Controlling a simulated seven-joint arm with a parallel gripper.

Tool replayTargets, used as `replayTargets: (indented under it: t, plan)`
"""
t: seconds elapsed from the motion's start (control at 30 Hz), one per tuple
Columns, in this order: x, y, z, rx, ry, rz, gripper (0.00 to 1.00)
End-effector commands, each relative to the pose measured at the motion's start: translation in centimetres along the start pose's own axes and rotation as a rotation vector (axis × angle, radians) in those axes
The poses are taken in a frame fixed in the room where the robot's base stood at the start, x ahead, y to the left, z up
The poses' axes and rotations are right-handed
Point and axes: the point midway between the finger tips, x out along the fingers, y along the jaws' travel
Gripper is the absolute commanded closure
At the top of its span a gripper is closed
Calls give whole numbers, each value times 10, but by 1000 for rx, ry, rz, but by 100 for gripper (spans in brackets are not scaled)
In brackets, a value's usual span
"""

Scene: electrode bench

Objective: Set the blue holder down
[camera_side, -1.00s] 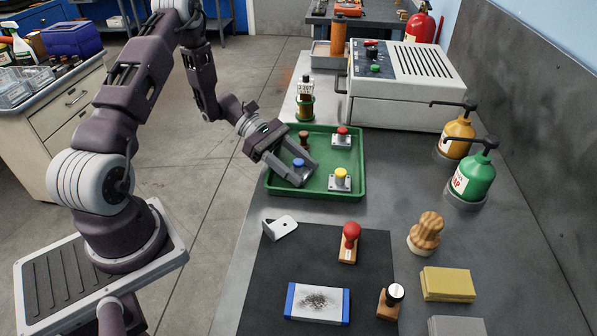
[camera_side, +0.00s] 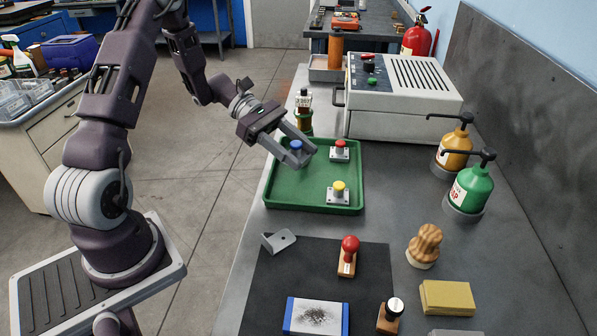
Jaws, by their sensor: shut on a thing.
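My gripper (camera_side: 302,154) is shut on the blue holder, whose blue knob (camera_side: 296,146) shows between the fingers; the fingers hide its lower part. It is over the back left part of the green tray (camera_side: 283,196). I cannot tell how high its base is above the tray floor. A red-knobbed holder (camera_side: 340,150) and a yellow-knobbed holder (camera_side: 339,191) stand upright on square metal plates in the tray, at its right side, apart from my gripper.
A small labelled bottle (camera_side: 304,117) stands just behind the tray, close to my gripper. A white instrument box (camera_side: 402,105) is at the back right. Pump bottles (camera_side: 469,185) stand to the right. The tray's front left floor is bare.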

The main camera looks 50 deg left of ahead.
Motion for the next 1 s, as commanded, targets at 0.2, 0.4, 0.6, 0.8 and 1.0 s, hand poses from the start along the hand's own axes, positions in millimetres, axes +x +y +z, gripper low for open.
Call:
replayTargets:
  t: [0.2, 0.4, 0.6, 0.8, 1.0]
  plan:
    - [-4, 4, 16, -2, -1, 5, 100]
    - [27, 56, 22, -38, 0, 94, 100]
    - [86, 135, 46, -109, 1, 267, 100]
    - [134, 178, 70, -169, 4, 409, 100]
    - [156, 184, 41, -188, 7, 439, 100]
